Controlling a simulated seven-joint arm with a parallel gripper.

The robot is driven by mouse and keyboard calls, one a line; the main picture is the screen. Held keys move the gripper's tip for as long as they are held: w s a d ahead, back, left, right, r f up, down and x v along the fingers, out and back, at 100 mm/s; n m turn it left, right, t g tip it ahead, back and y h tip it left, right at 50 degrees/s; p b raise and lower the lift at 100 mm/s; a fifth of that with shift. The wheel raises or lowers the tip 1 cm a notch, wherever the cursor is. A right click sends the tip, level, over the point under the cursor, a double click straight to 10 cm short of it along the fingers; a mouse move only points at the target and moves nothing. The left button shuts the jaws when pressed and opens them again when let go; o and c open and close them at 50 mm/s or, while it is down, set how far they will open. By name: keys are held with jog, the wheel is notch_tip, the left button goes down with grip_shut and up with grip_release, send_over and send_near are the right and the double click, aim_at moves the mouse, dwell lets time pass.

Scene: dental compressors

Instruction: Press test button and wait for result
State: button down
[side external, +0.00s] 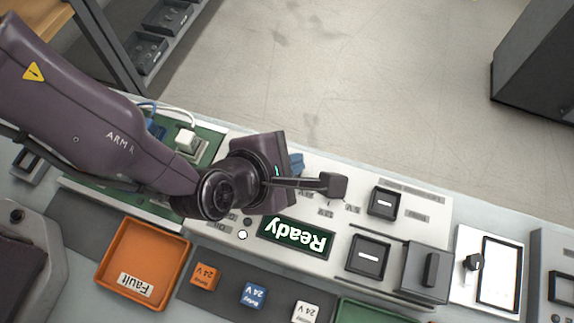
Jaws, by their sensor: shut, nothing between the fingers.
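A light test panel runs across the middle of the bench. Its dark green display (318,242) reads "Ready", upside down in the picture. Two dark square switches with white dashes sit right of the display, an upper one (383,204) and a lower one (367,257). I cannot tell which control is the test button; the small labels are unreadable. My gripper (297,164) is over the panel's upper left part, left of both switches.
An orange tray (176,247) labelled "Fault" stands lower left. Orange (205,275), blue (253,294) and white (306,312) relay blocks lie on a dark strip. A green tray (350,307) shows at the bottom. A dark raised block (424,274) stands right of the lower switch.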

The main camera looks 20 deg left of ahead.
jog(key=shift+f, duration=0.1)
dwell(0.6)
jog(key=shift+f, duration=0.3)
jog(key=shift+f, duration=0.5)
dwell(0.5)
jog(key=shift+r, duration=0.95)
jog(key=shift+r, duration=2.5)
